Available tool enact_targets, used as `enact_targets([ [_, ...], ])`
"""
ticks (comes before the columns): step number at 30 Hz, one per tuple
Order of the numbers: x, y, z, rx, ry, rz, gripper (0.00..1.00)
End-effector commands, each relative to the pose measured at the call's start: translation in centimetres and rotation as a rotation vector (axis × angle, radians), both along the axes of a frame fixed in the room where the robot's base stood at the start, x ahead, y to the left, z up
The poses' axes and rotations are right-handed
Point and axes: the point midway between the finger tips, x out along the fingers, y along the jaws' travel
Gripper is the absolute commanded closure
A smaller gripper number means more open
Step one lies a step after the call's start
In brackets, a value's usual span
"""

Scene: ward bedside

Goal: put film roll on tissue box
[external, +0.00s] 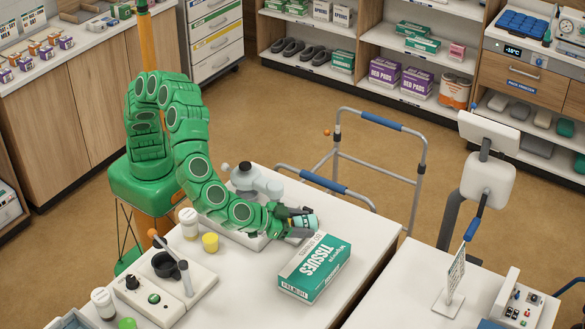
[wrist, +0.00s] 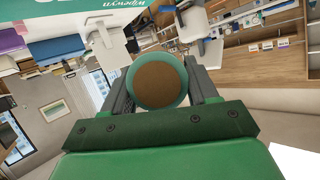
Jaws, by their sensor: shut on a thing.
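The film roll (external: 303,226) is a short teal and pale cylinder at the end of my gripper (external: 294,221) in the external view. In the wrist view the roll (wrist: 157,82) shows its round brown end with a teal rim between the two fingers of my gripper (wrist: 156,62), which is shut on it. The tissue box (external: 314,268) is green and white and lies flat on the white table. The roll is near the box's far left edge and seems raised above the tabletop; any contact with the box cannot be told. Part of the box (wrist: 75,18) shows along the top of the wrist view.
On the table (external: 238,300) are a yellow cup (external: 210,242), a white bottle (external: 188,222) and a device with a black bowl (external: 165,265), left of the box. A grey device (external: 256,182) stands behind my forearm. A walker frame (external: 380,160) is beyond the table.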

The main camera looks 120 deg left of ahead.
Motion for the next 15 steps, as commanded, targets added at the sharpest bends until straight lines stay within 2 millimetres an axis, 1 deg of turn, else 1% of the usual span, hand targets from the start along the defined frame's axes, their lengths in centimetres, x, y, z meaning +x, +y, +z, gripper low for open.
enact_targets([
  [3,0.9,-0.1,-1.4,0.004,0.003,0.001,0.81],
  [10,2.7,-0.3,-3.3,0.003,-0.001,0.002,0.81],
  [15,3.6,-0.4,-4.6,0.002,0.002,0.0,0.81],
])
